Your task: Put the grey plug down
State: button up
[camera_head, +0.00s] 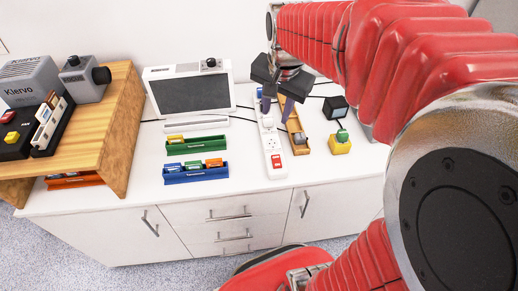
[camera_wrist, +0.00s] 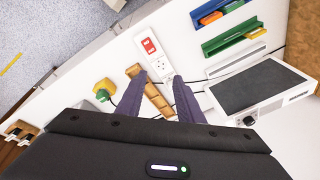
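My gripper (camera_head: 275,112) is over the worktop by the far part of the white power strip (camera_head: 273,160). Its two dark purple fingers are apart, with nothing visibly held between them. In the wrist view my gripper (camera_wrist: 160,80) also shows its fingers spread, above the wooden tray (camera_wrist: 152,98) and beside the power strip (camera_wrist: 162,62). A small greyish object (camera_head: 300,138) sits in the near end of the wooden tray (camera_head: 299,150); I cannot tell whether it is the grey plug. No plug is clear in the wrist view.
A yellow block with a green top (camera_head: 340,144) and a black box (camera_head: 336,107) stand right of the tray. Black cables cross the worktop. A white-framed screen (camera_head: 190,92), a green rack (camera_head: 196,146) and a blue rack (camera_head: 196,174) are left. A wooden shelf (camera_head: 118,110) stands far left.

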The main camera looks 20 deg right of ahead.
jog(key=s+a+r+n+t, duration=0.1)
jog(key=s+a+n+t, duration=0.1)
jog(key=s+a+n, duration=0.7)
jog(key=s+n, duration=0.1)
jog(key=s, duration=0.3)
jog(key=shift+s+a+r+n+t+y, duration=0.3)
jog(key=shift+a+t, duration=0.1)
